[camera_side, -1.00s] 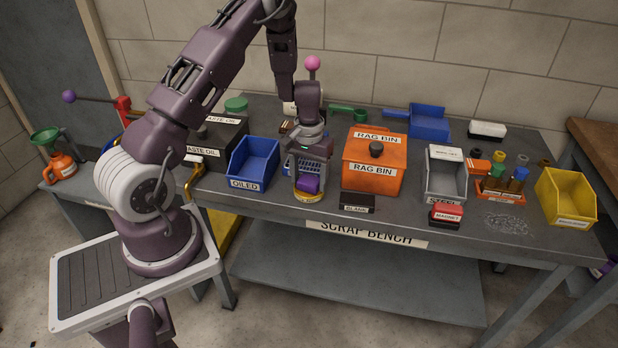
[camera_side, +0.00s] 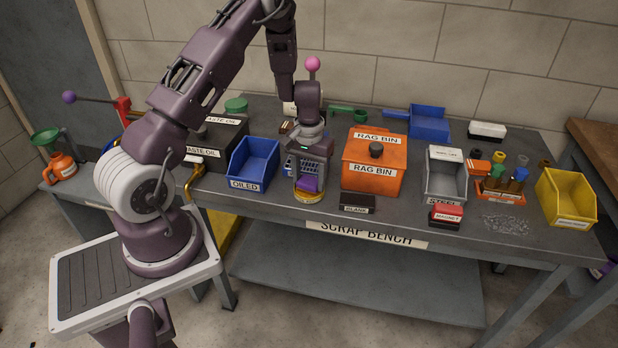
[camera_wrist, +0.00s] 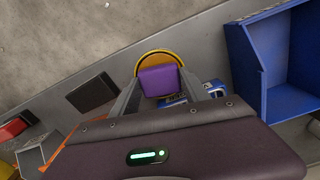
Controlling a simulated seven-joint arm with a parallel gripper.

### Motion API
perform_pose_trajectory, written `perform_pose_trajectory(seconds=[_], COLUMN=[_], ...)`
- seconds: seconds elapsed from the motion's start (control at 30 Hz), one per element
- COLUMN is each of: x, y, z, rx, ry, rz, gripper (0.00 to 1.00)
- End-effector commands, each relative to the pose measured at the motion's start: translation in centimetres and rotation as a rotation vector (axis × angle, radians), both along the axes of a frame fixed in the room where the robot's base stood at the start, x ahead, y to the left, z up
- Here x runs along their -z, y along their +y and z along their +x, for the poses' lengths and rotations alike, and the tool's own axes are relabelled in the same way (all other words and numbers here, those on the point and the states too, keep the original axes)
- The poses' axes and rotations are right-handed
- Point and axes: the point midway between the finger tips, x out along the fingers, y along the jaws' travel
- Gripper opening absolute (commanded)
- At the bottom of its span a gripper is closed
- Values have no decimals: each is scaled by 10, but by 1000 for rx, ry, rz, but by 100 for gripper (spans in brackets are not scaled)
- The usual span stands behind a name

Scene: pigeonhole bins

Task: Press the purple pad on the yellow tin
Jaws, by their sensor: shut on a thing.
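The purple pad (camera_side: 307,186) is between the fingers of my gripper (camera_side: 309,179), which is shut on it. In the wrist view the pad (camera_wrist: 159,81) shows between the two grey fingers (camera_wrist: 158,92). The yellow tin (camera_side: 308,198) is at the front of the bench, directly under the pad. In the wrist view its yellow rim (camera_wrist: 160,53) curves around the far side of the pad. The pad looks low in or on the tin; the fingers hide part of the contact. The tin's inside is mostly hidden.
The blue OILED bin (camera_side: 253,163) stands close on the left. The orange RAG BIN (camera_side: 376,160) stands close on the right, with a black BLANK block (camera_side: 357,202) in front of it. A blue-and-white item (camera_wrist: 213,88) lies beside the gripper. The bench's front edge is near the tin.

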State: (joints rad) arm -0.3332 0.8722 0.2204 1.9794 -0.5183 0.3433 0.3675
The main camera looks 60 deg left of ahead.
Motion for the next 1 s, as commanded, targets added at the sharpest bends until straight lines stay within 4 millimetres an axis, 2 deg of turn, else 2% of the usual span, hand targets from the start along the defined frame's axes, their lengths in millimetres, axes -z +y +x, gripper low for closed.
perform_pose_trajectory(seconds=[0.37,1.0], x=[-2,-67], y=[0,0], z=[0,0], rx=[0,1], ry=[1,-2], rz=[-1,1], gripper=[7,7])
